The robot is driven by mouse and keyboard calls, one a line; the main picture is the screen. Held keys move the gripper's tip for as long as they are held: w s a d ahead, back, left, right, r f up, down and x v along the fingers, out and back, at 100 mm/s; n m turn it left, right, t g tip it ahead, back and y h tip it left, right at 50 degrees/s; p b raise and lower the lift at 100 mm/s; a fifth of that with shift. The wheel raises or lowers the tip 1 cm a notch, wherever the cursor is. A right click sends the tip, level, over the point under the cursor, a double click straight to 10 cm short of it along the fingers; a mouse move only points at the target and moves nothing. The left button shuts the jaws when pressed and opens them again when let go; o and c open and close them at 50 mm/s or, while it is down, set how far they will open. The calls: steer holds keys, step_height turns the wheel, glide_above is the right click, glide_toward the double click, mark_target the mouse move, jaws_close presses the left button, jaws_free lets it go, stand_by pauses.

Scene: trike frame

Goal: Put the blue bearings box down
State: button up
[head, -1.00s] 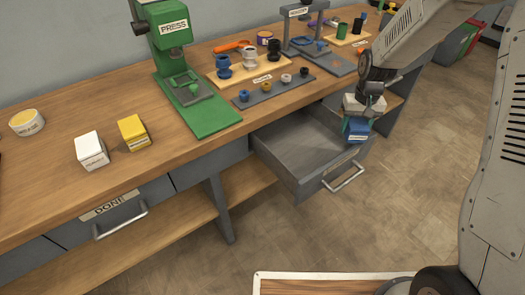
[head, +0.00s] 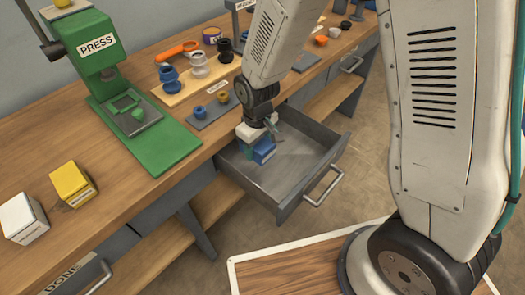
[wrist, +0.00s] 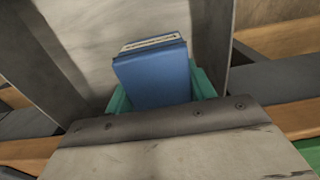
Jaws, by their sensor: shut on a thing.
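The blue bearings box (head: 264,150) is in my gripper (head: 256,150), over the left part of an open grey drawer (head: 290,205). In the wrist view the blue box (wrist: 155,78) sits between green finger pads (wrist: 203,84), with a pale label strip on its far end. My gripper is shut on it. Behind the box the wrist view shows the drawer's grey floor (wrist: 110,25) and its side walls. I cannot tell whether the box touches the drawer floor. The drawer looks otherwise empty.
The wooden bench carries a green press (head: 125,100), a white box (head: 22,218) and a yellow box (head: 73,184). Several spools and rings stand on strips by the bench edge above the drawer. The drawer's right part is clear.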

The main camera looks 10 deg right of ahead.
mark_target(258, 169)
step_height(258, 169, down, 4)
steer(key=shift+a+r, duration=0.1)
steer(key=shift+f, duration=2.05)
steer(key=o, duration=1.3)
steer(key=shift+f, duration=0.15)
